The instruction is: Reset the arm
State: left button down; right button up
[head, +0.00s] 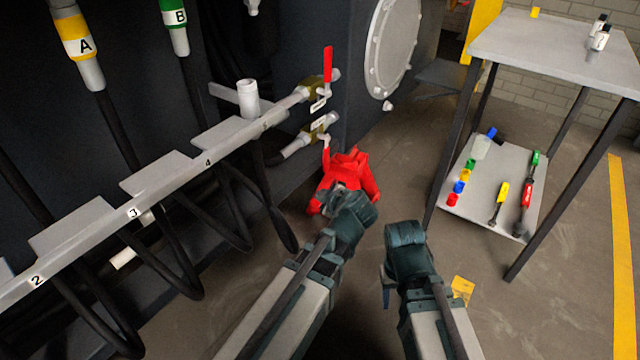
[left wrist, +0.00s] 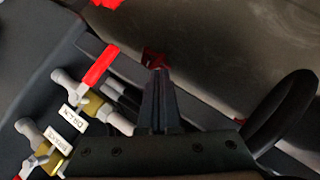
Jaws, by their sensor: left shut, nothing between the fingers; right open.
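My left arm reaches forward in the head view, and its gripper (head: 340,188) is in front of a red object (head: 352,165) near the floor. In the left wrist view the left gripper's dark fingers (left wrist: 158,85) are shut together with nothing between them. A small red part (left wrist: 153,57) shows just beyond the fingertips; I cannot tell whether they touch it. My right arm is folded lower, to the right of the left one. Its gripper (head: 387,284) points down and is open and empty, with the fingers mostly hidden behind the wrist.
A numbered rail (head: 170,182) with hanging hoses runs along the left. A grey table (head: 550,45) with a lower shelf (head: 480,205) stands right. A yellow piece (head: 462,289) lies on the floor.

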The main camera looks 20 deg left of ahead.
pick_arm(q)
jog(key=s, duration=0.1)
jog(key=s+d, duration=0.1)
jog(key=shift+s+d, duration=0.1)
jog(key=shift+s, duration=0.2)
jog(key=s+d+r+m+g+h+p, duration=0.3)
jog(key=s+d+m+g+p, duration=0.15)
jog(key=s+m+p, duration=0.45)
jog(key=s+d+r+m+g+h+p, duration=0.4)
jog(key=s+m+p, duration=0.35)
jog(key=m, duration=0.45)
notch_tip(320, 180, up, 38)
jog(key=d+y+p, duration=0.1)
jog(key=p, duration=3.6)
jog(key=shift+s+d+f, duration=0.25)
jog(key=shift+s+d, duration=0.05)
jog(key=shift+d, duration=0.05)
